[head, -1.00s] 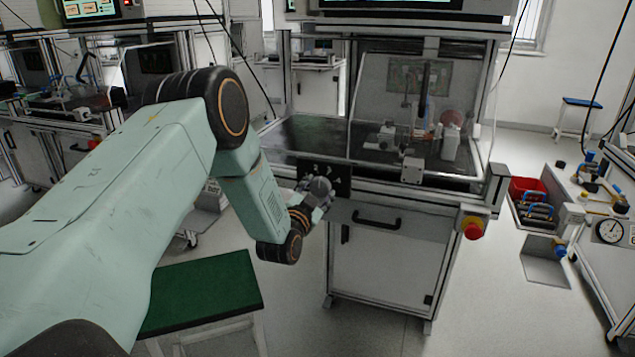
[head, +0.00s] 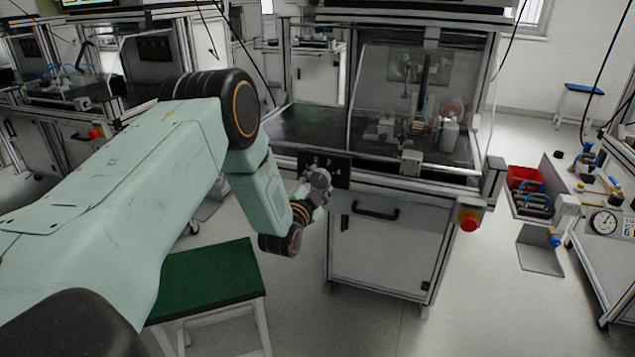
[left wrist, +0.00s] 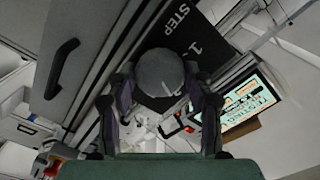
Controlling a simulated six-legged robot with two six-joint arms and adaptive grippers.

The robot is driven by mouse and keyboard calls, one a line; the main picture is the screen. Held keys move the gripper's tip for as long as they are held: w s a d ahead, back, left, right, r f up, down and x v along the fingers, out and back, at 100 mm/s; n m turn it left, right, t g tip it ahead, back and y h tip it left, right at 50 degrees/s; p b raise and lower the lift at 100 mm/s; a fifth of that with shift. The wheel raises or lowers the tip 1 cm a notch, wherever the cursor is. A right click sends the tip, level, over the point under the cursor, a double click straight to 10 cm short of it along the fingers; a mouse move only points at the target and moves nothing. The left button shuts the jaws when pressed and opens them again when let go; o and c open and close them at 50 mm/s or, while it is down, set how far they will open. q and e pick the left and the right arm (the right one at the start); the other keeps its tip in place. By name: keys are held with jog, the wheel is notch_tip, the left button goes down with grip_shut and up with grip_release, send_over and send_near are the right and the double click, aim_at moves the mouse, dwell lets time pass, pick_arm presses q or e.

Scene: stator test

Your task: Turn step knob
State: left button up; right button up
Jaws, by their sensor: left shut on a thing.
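The step knob is a round grey knob (left wrist: 160,72) on a black panel marked "STEP" and "1" in the left wrist view. In the head view the black panel (head: 338,171) with white numbers sits on the front of the test bench, and the knob (head: 319,179) shows at its left part. My left gripper (head: 314,187) is at the knob. In the left wrist view the fingers of my left gripper (left wrist: 160,88) are on both sides of the knob and shut on it. Where the knob's pointer stands cannot be told. My right gripper is not in view.
A red emergency button (head: 468,220) is at the bench's right front corner. A black drawer handle (head: 376,211) is below the panel. A green-topped stool (head: 210,272) stands on the floor below my left arm.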

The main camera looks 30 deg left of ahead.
pick_arm(q)
jog(key=o, duration=1.2)
jog(key=v, duration=1.2)
